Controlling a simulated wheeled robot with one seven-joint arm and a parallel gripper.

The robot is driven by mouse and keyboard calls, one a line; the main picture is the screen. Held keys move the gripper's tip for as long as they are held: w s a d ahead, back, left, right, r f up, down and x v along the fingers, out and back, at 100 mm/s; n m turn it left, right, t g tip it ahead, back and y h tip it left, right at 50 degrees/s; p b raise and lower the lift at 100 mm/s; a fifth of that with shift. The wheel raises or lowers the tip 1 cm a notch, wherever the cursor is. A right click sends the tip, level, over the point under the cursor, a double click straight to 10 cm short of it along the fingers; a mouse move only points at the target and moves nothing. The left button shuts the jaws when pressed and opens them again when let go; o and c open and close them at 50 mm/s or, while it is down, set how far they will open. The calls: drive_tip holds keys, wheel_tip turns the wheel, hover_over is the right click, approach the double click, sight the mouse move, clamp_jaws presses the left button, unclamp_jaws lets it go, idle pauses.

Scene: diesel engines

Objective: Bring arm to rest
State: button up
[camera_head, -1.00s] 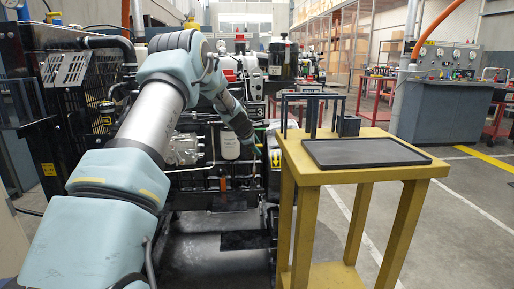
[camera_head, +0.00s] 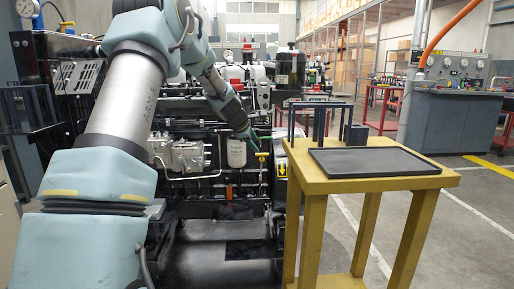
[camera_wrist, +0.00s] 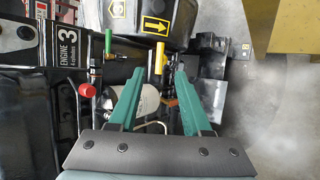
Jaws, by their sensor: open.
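My arm reaches forward on the left of the head view and bends down toward a black diesel engine (camera_head: 180,125). My gripper (camera_head: 256,146) points down in front of the engine, left of the yellow stand. In the wrist view my gripper (camera_wrist: 158,80) shows two green fingers set apart, with nothing held between them. A white cylindrical filter (camera_wrist: 138,103) lies below and behind the fingers; it also shows in the head view (camera_head: 236,153). A yellow handle (camera_wrist: 159,58) and a green handle (camera_wrist: 108,42) are just beyond the fingertips. Contact with them cannot be told.
A yellow stand (camera_head: 318,200) with a black tray (camera_head: 375,170) and a small dark rack (camera_head: 320,121) stands right of the gripper. A red knob (camera_wrist: 87,90) is on the engine's left in the wrist view. Open floor (camera_head: 480,220) lies to the right.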

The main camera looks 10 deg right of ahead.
drive_tip(key=s+a+f+m+g+y, duration=0.3)
drive_tip(key=s+a+m, duration=0.4)
drive_tip(key=s+a, duration=0.85)
drive_tip(key=s+a+f+m+g+y, duration=0.3)
drive_tip(key=s+a+m, duration=0.7)
drive_tip(key=s, duration=0.9)
wheel_tip(320, 180, up, 17)
drive_tip(key=s+a+n+p, duration=0.1)
drive_tip(key=a+p, duration=0.1)
drive_tip(key=p, duration=1.6)
drive_tip(key=shift+s+a+n+t, duration=0.2)
drive_tip(key=shift+a+n+t, duration=0.1)
drive_tip(key=shift+t, duration=0.1)
drive_tip(key=shift+o, duration=0.3)
